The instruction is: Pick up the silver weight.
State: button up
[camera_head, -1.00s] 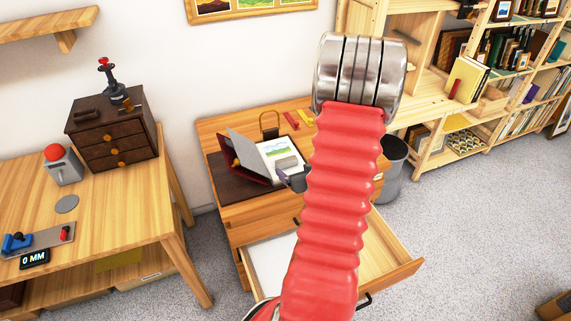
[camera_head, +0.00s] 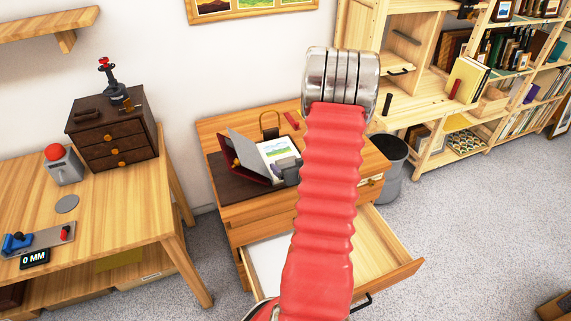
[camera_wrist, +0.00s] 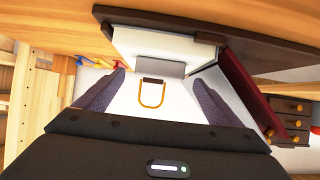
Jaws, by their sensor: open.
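The silver weight (camera_wrist: 160,68) is a small grey block in the wrist view, resting at the edge of a white page. It lies ahead of my gripper (camera_wrist: 163,82), between the lines of its two dark fingers. The fingers are spread apart with nothing between their tips. In the head view my gripper (camera_head: 290,172) is low over the desk at the open folder (camera_head: 248,160), partly hidden by my red arm. There the weight is hard to separate from the gripper.
A print (camera_head: 278,150) lies in the folder on a dark mat (camera_head: 228,178). A loop-handled thing (camera_head: 270,124) stands behind; it also shows in the wrist view (camera_wrist: 152,94). The desk's drawer (camera_head: 385,245) is open. A bin (camera_head: 392,165) stands to the right.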

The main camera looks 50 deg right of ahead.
aim_at(287, 161)
jog(key=x, duration=0.4)
jog(key=shift+w+d+f, duration=0.1)
jog(key=shift+w+d, duration=0.1)
jog(key=shift+w, duration=0.15)
jog(key=c, duration=1.4)
